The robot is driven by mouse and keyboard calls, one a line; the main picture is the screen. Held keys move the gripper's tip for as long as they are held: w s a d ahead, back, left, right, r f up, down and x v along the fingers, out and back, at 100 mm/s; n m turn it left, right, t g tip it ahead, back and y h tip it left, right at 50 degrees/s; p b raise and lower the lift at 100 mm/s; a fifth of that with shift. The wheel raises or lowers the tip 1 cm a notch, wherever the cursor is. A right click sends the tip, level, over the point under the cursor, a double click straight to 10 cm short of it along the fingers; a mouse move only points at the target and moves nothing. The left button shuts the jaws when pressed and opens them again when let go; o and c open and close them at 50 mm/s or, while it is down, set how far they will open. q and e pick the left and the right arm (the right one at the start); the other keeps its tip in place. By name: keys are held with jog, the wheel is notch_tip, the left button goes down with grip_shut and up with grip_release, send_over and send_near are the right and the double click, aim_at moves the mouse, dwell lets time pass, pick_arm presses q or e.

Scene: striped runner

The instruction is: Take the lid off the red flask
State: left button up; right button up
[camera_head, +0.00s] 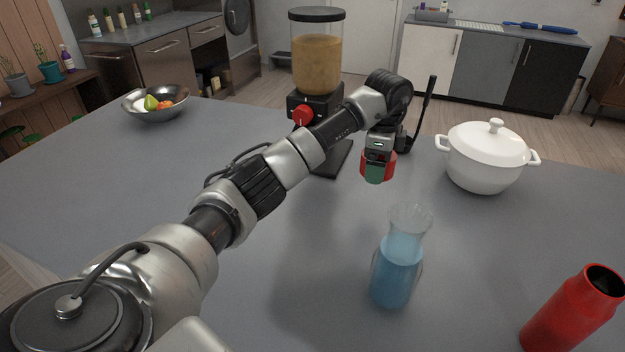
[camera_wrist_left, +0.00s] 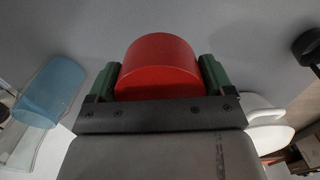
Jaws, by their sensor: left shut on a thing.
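The red flask (camera_head: 565,315) stands at the front right of the grey counter in the head view, cut off by the lower edge. Its mouth is open and dark inside. My left gripper (camera_head: 377,168) is shut on the red lid (camera_head: 391,163) and holds it in the air above the counter, well to the left of the flask. In the left wrist view the lid (camera_wrist_left: 160,66) sits between the two green fingers of the left gripper (camera_wrist_left: 158,77). My right gripper is in neither view.
A glass carafe of blue liquid (camera_head: 397,270) stands between the lid and the flask. A white pot (camera_head: 487,160) is at the right. A metal bowl of fruit (camera_head: 150,114) is at the far left.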

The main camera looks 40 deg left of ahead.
pick_arm(q)
jog(key=s+a+f+p, duration=0.1)
jog(key=s+a+f, duration=0.1)
jog(key=s+a, duration=0.15)
jog(key=p, duration=0.2)
send_over(322, 207)
jog(key=f, duration=0.4)
jog(key=shift+w+d, duration=0.15)
jog(key=shift+d, duration=0.05)
jog(key=shift+a+f, duration=0.2)
jog(key=shift+s+f, duration=0.15)
jog(key=shift+s, duration=0.05)
notch_tip(322, 207, down, 3)
jog(key=shift+f, duration=0.45)
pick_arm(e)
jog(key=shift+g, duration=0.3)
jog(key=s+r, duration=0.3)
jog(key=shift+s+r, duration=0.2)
